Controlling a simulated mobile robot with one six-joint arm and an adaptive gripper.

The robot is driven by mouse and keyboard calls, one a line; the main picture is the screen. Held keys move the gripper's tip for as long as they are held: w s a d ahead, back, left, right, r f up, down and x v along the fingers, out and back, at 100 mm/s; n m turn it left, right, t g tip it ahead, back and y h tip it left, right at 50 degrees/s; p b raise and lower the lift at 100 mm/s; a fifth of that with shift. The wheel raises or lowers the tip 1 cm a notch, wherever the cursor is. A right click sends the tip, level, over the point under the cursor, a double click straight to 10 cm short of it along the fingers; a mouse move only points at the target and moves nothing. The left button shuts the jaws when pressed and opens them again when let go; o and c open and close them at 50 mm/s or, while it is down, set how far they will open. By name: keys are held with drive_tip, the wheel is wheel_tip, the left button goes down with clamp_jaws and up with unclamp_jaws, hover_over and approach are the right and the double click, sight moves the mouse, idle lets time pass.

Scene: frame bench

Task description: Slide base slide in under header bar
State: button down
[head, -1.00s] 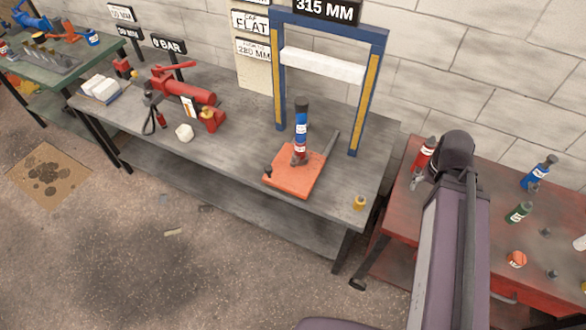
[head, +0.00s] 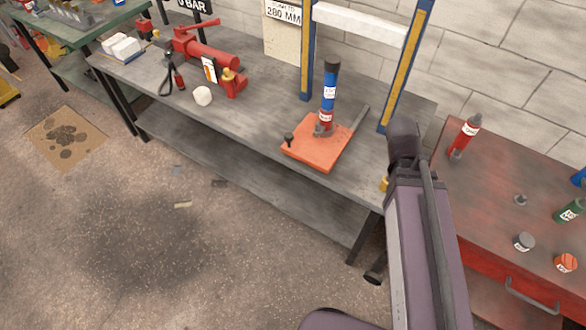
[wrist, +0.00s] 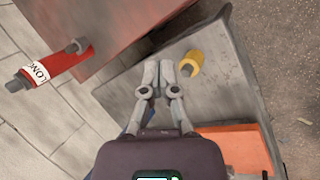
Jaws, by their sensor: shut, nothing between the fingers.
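The base slide (head: 307,152) is an orange plate on the grey bench, carrying an upright blue and red cylinder (head: 328,95) with a dark top. A small dark knob stands at its front left corner. The header bar (head: 360,24) is a white beam across the blue and yellow frame (head: 407,62) behind the plate. The plate sits in front of the frame's posts. In the wrist view my gripper (wrist: 165,66) is shut and empty over the bench's end, near a yellow item (wrist: 191,63). The orange plate (wrist: 238,143) shows at lower right there. In the head view my arm hides the gripper.
A red bench (head: 480,220) stands on the right with a red bottle (head: 465,137) and small parts. A red pump (head: 210,62) and a white lump (head: 202,96) lie on the grey bench's left. Bare bench top separates them from the plate.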

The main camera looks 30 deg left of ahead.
drive_tip(key=a+f+n+t+h+b, duration=0.2)
drive_tip(key=a+f+n+t+b, duration=0.2)
drive_tip(key=a+f+n+b, duration=0.45)
drive_tip(key=n+t+y+b, duration=0.5)
drive_tip(key=n+t+b, duration=0.6)
drive_tip(key=n+b, duration=0.85)
approach(296, 155)
drive_tip(key=s+m+b, duration=0.2)
drive_tip(key=s+m, duration=0.1)
drive_tip(key=s, duration=0.3)
drive_tip(key=shift+s+a, duration=0.1)
drive_tip(key=shift+a, duration=0.1)
drive_tip(key=shift+f, duration=0.1)
drive_tip(key=shift+w+d, duration=0.2)
drive_tip(key=shift+w, duration=2.15)
drive_tip(key=shift+w+d, duration=0.25)
drive_tip(key=shift+w, duration=2.05)
drive_tip(key=shift+w+d, duration=0.2)
drive_tip(key=shift+w, duration=2.15)
drive_tip(key=shift+w+a, duration=0.1)
drive_tip(key=shift+a, duration=0.05)
